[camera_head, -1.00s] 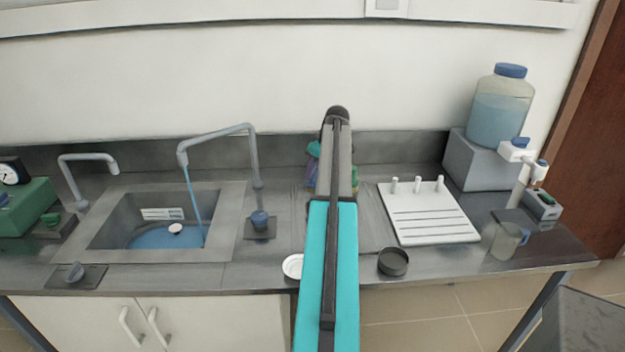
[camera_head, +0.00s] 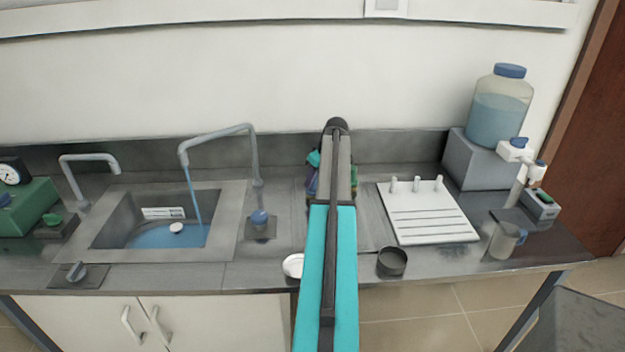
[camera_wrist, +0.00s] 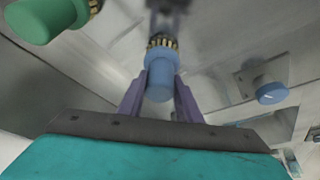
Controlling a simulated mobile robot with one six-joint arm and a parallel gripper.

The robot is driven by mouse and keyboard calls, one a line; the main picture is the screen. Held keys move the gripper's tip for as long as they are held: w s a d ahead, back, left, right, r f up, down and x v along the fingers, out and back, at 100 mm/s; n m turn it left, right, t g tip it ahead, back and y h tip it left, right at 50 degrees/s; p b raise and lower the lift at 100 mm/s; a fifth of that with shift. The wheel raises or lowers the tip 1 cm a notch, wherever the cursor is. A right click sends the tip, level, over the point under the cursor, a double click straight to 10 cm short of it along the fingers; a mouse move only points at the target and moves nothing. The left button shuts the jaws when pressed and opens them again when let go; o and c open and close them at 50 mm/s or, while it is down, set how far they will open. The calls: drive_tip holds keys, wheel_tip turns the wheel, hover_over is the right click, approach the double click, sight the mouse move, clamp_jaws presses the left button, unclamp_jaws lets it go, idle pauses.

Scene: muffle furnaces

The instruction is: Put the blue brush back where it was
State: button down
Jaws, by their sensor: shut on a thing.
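The blue brush (camera_wrist: 160,78) shows in the wrist view as a short blue cylinder with a ring of tan bristles at its far end. My gripper (camera_wrist: 160,92) has its purple fingers shut on the two sides of the blue handle. In the head view my arm hides the brush, and only small purple and teal parts of my gripper (camera_head: 312,182) show at its left edge, over the counter right of the sink. Whether the brush touches the counter cannot be told.
A green brush (camera_wrist: 45,15) is close by at the upper left of the wrist view. A blue-knobbed valve (camera_head: 260,220) and a sink (camera_head: 232,215) with running water lie to the left. A white rack (camera_head: 430,213), a dark round dish (camera_head: 392,261) and a beaker (camera_head: 504,241) stand to the right.

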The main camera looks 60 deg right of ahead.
drive_tip(key=shift+f, duration=0.1)
drive_tip(key=c, duration=1.3)
unclamp_jaws()
drive_tip(key=b+v, duration=0.2)
drive_tip(key=v, duration=1)
drive_tip(key=shift+a+b, duration=0.1)
drive_tip(key=shift+b, duration=0.2)
drive_tip(key=shift+r, duration=0.25)
